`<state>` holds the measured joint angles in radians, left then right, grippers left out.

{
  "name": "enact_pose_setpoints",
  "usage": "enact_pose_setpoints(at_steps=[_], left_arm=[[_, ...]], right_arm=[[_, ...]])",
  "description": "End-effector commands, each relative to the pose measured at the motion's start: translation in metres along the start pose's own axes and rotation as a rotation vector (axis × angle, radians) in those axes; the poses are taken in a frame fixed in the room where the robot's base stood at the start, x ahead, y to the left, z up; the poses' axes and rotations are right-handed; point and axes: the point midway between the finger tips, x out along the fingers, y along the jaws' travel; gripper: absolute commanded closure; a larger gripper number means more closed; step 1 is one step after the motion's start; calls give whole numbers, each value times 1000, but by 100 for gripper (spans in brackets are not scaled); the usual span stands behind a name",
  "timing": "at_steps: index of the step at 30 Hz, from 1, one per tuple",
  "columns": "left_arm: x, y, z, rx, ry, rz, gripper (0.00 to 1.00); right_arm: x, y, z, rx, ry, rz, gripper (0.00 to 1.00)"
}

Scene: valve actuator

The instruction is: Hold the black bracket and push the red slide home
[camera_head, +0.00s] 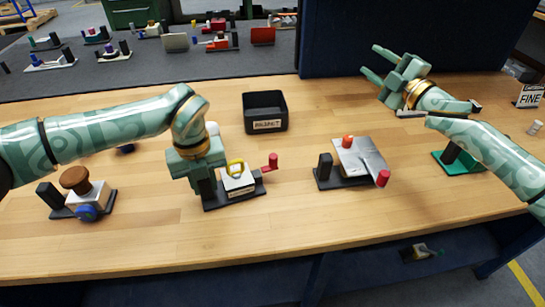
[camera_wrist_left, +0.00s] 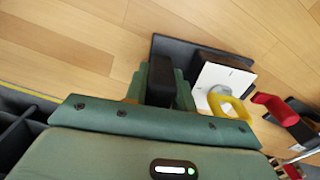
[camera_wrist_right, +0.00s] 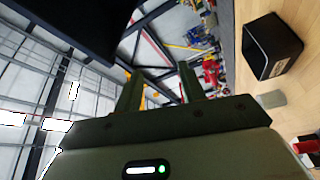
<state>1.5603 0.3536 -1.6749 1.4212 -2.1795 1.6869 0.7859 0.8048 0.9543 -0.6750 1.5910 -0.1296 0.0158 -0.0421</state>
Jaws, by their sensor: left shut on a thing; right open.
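My left gripper (camera_head: 197,165) points down over the fixture at centre left and is shut on its upright black bracket (camera_wrist_left: 161,78). The fingers hide much of the bracket. My right gripper (camera_head: 372,63) is open and empty, raised at upper right, far from the slide.
A black bin (camera_head: 265,113) stands behind the fixture. A fixture with a grey plate (camera_head: 361,157) and red knobs is to its right. One with a brown knob (camera_head: 75,178) is at left, and a green base (camera_head: 458,162) is at far right. Bare wood lies between them.

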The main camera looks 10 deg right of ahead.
Motion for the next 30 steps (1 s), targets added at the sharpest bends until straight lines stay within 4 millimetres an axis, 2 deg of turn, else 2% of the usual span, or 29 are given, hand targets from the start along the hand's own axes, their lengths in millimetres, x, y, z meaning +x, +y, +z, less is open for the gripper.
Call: enact_pose_setpoints(at_steps=[1,3,6,9,12,14,15,18,21,24,26,30], left_arm=[[4,2,1,-1,-1,4,100],[4,2,1,-1,-2,4,100],[4,2,1,-1,-2,4,100],[4,2,2,-1,-3,4,100],[4,2,2,-1,-3,4,100],[4,2,2,-1,-4,4,100],[4,2,2,-1,-4,4,100],[4,2,2,-1,-4,4,100],[4,2,2,-1,-5,4,100],[4,2,2,-1,-5,4,100],[4,2,2,-1,-5,4,100],[3,2,2,-2,-6,4,100]], right_arm=[[4,-16,-47,-92,113,13,60],[1,-32,-106,-257,244,58,60],[-14,-54,-175,-497,371,160,60],[-37,-73,-227,-746,418,281,60],[-59,-97,-255,-1012,375,355,60],[-71,-117,-258,-1182,319,346,60],[-78,-134,-254,-1298,276,313,60],[-96,-177,-235,-1556,196,176,60],[-112,-207,-218,-1732,162,49,60],[-122,-223,-208,-1828,150,-26,60],[-121,-228,-205,-1855,147,-47,60],[-102,-232,-204,-1868,145,-55,60]])
